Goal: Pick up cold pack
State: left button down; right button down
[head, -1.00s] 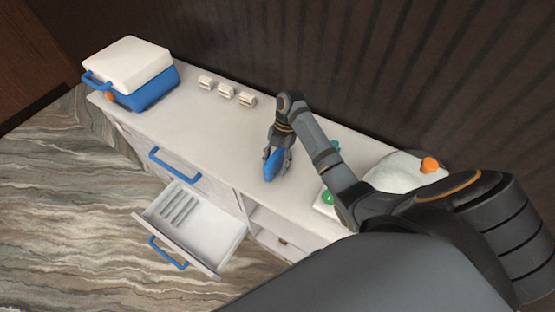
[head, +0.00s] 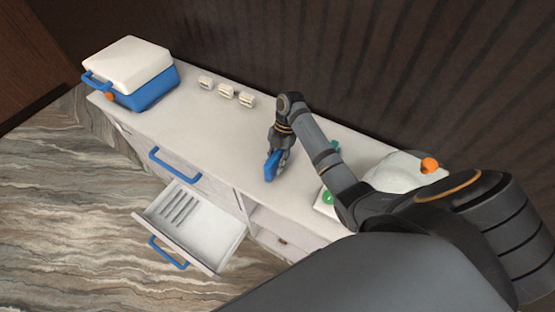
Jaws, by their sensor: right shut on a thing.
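The cold pack (head: 271,166) is a small blue block near the front edge of the white counter. My right gripper (head: 276,158) points down over the counter and is shut on the cold pack, with its fingers at the pack's sides. I cannot tell whether the pack still touches the counter top. My left gripper is not in view.
A blue cooler with a white lid (head: 129,61) stands at the counter's far left end. Several small white blocks (head: 226,91) lie along the back. An open drawer (head: 205,227) juts out from the front. A white cloth-like heap with an orange knob (head: 429,165) is at right.

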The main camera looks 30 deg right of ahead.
aim_at(276, 154)
jog(key=shift+r, duration=0.1)
jog(key=shift+r, duration=0.2)
jog(key=shift+r+b, duration=0.45)
jog(key=shift+b, duration=0.05)
notch_tip(276, 154, up, 3)
jog(key=shift+p, duration=1.25)
jog(key=w+a+r+p, duration=0.2)
jog(key=w+a+r, duration=0.7)
jog(key=a, duration=0.1)
jog(key=shift+a+p, duration=0.35)
